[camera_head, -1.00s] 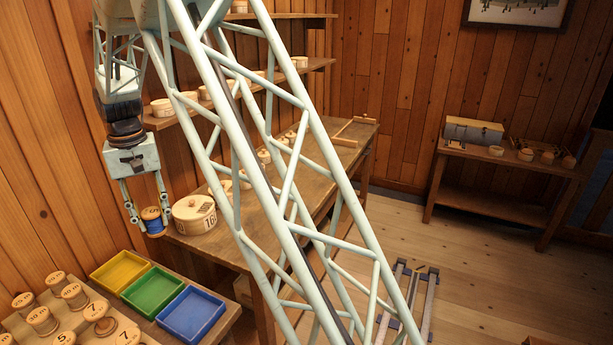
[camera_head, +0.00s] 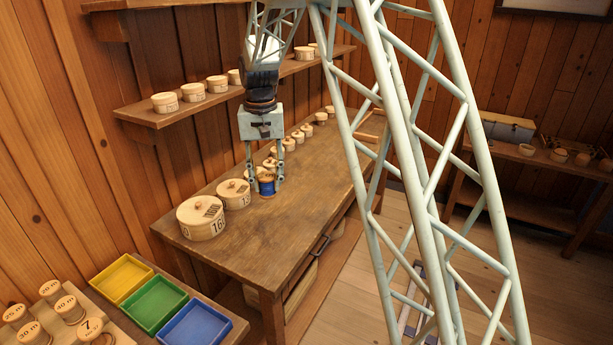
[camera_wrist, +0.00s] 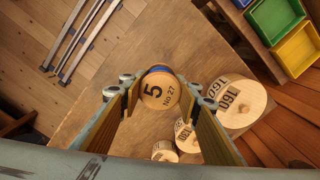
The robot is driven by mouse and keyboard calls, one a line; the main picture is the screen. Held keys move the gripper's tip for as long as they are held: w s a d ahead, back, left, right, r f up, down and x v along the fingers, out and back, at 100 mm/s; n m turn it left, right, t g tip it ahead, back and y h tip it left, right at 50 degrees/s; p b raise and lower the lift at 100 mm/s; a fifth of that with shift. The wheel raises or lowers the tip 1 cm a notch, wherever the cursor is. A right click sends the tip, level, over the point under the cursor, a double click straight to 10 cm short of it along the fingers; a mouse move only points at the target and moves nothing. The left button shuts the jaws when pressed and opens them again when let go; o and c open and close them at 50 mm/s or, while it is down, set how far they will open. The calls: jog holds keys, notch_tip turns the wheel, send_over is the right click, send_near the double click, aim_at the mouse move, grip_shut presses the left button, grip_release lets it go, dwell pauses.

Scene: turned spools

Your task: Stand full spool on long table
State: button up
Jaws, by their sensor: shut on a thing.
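The full spool (camera_head: 266,187) is wound with blue thread and looks upright between the fingers of my gripper (camera_head: 266,180). In the wrist view its pale wooden top (camera_wrist: 160,92) reads 5 and No 27. My gripper (camera_wrist: 160,93) is shut on it, with one finger on each side. The long table (camera_head: 260,235) of brown wood lies below; its bare top (camera_wrist: 195,55) also shows in the wrist view. The spool is over or on the tabletop, close to the row of round boxes. I cannot tell whether its base touches the wood.
Round lidded boxes stand along the table's wall side, the largest (camera_head: 202,218) at the near end. A shelf (camera_head: 165,117) with more boxes hangs above. Yellow, green and blue trays (camera_head: 195,325) lie at lower left. The table's near front is clear.

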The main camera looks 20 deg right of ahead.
jog(key=shift+w+d, duration=0.1)
jog(key=shift+d, duration=0.6)
jog(key=s+a+f+n+p, duration=0.4)
jog(key=s+f+n, duration=0.9)
jog(key=s, duration=0.3)
jog(key=shift+s+f+p, duration=0.2)
jog(key=shift+f+p, duration=0.05)
jog(key=shift+p, duration=0.05)
jog(key=w+d, duration=0.1)
jog(key=w, duration=0.4)
jog(key=w+d+f, duration=0.1)
jog(key=w, duration=0.3)
jog(key=w+d, duration=0.1)
jog(key=w, duration=0.4)
jog(key=shift+w+d+f, duration=0.2)
jog(key=shift+w+d, duration=0.15)
jog(key=shift+w, duration=0.15)
